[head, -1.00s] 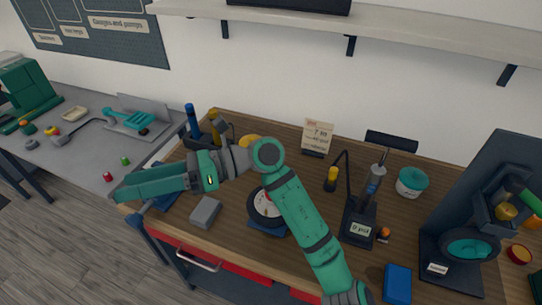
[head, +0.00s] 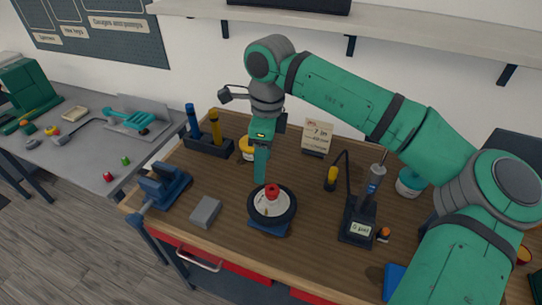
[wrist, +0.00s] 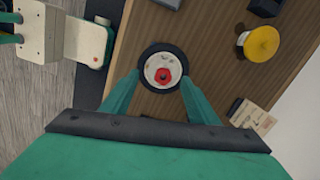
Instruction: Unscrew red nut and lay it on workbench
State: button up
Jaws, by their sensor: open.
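The red nut (head: 271,190) sits on top of the white hub of a small black-tyred wheel (head: 290,213), which lies flat on a blue stand on the wooden workbench (head: 320,238). In the wrist view the red nut (wrist: 162,76) shows near the hub's middle. My gripper (head: 261,180) points down just behind and left of the nut in the head view, above the wheel. In the wrist view its open fingers (wrist: 159,78) stand on either side of the wheel, with nothing between them held. The height gap to the nut is hard to tell.
A grey block (head: 206,211) and a blue vise (head: 163,186) stand left of the wheel. A tool on a stand with a display (head: 358,230) is to the right. A yellow-topped pot (head: 246,150) is behind. A loose red piece (head: 108,177) lies on the grey side bench.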

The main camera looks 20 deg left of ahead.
aim_at(271, 191)
jog(key=shift+h, duration=0.3)
jog(key=f, duration=0.3)
jog(key=d+f, duration=0.1)
jog(key=f, duration=0.2)
jog(key=w+f, duration=0.1)
jog(key=f, duration=0.3)
jog(key=shift+d, duration=0.35)
jog(key=shift+w, duration=0.1)
jog(key=c, duration=1.1)
jog(key=shift+n, duration=1.1)
jog(key=o, duration=0.6)
jog(key=shift+n, duration=0.4)
jog(key=o, duration=0.5)
